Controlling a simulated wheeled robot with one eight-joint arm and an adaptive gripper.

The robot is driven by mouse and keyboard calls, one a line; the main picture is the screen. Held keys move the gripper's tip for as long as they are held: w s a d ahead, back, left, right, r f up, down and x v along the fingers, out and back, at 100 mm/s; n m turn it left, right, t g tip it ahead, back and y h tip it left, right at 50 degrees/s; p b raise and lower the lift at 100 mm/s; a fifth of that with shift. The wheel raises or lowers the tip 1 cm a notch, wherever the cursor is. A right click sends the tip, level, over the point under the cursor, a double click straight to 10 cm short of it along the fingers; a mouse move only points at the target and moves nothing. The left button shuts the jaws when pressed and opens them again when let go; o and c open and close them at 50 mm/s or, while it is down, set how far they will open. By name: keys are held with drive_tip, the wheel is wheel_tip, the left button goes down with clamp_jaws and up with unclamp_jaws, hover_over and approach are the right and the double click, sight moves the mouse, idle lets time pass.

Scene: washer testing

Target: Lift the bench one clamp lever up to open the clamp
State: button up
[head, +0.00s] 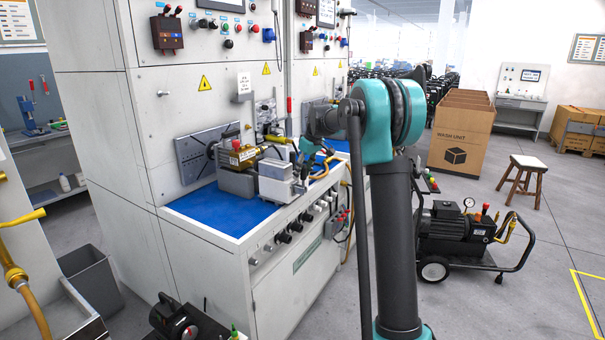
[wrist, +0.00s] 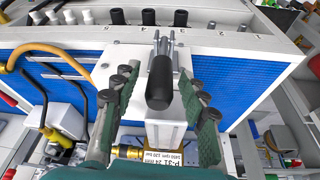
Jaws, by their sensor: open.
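In the wrist view, the clamp lever (wrist: 160,85) has a thick black handle and metal links at its far end. It is mounted on a pale block (wrist: 130,58) on the blue bench top. My gripper (wrist: 158,77) is open, with one green-padded finger on each side of the black handle. Gaps show between the handle and both fingers. In the head view, my gripper (head: 304,172) is over the front of the bench by the light clamp block (head: 275,188); my arm partly covers that area and the lever is too small to make out clearly.
A brass and grey pump (head: 236,158) sits beside the block; its label (wrist: 180,158) shows in the wrist view. A yellow hose (wrist: 25,60) runs along the left there. The blue bench mat (head: 215,208) has clear room at its front left. Black knobs (head: 283,237) line the front panel.

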drive_tip(key=v, duration=1.1)
drive_tip(key=shift+r, duration=0.4)
drive_tip(key=shift+d, duration=0.15)
drive_tip(key=s+d+f+m+h, duration=0.1)
drive_tip(key=s+d+f+m, duration=0.1)
drive_tip(key=s+f, duration=0.7)
drive_tip(key=s+d+f+m, duration=0.2)
drive_tip(key=s+f, duration=0.8)
drive_tip(key=s, duration=0.9)
drive_tip(key=s+d+f+m+t+h, duration=0.1)
drive_tip(key=s+d+f+m, duration=0.2)
drive_tip(key=s+f, duration=0.6)
drive_tip(key=s+m, duration=0.1)
drive_tip(key=s, duration=0.4)
drive_tip(key=shift+f+h, duration=0.3)
drive_tip(key=shift+s+d, duration=0.1)
